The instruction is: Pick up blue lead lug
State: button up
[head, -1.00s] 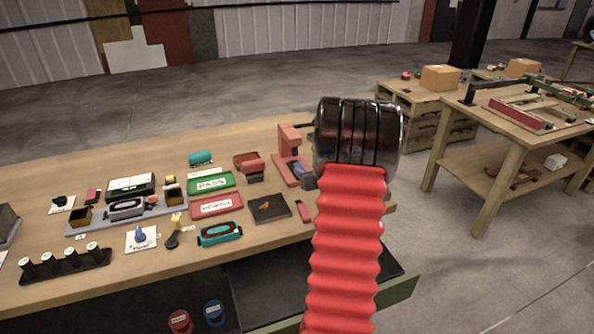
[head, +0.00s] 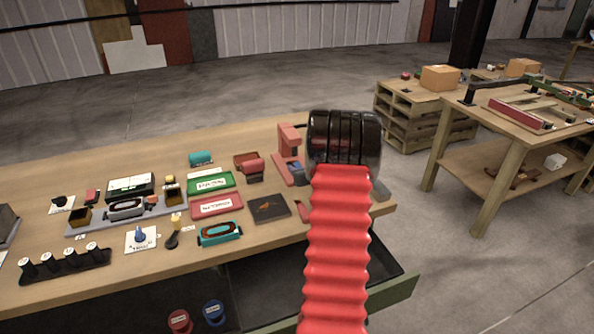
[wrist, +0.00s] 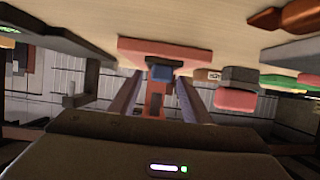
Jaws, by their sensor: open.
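A small blue piece (head: 140,236) stands on a white card on the bench in the head view. It may be the blue lead lug, but its label is too small to read. Another blue part (wrist: 161,72) shows at the red press in the wrist view. My gripper (wrist: 160,92) is open, its two fingers spread on either side of the red press in that picture. I see nothing held between the fingers. In the head view my arm hides the fingers, over the bench's right end, well right of the card.
The red press (head: 289,150) stands beside my arm. A green tray (head: 211,183), a red tray (head: 216,206) and a dark pad (head: 269,208) lie left of it. A black rack (head: 65,267) is at front left. An open drawer (head: 395,290) juts out below.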

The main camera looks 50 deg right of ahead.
jog(key=shift+w+d+f, duration=0.15)
jog(key=shift+w, duration=0.2)
dwell(0.3)
grip_shut()
dwell(0.4)
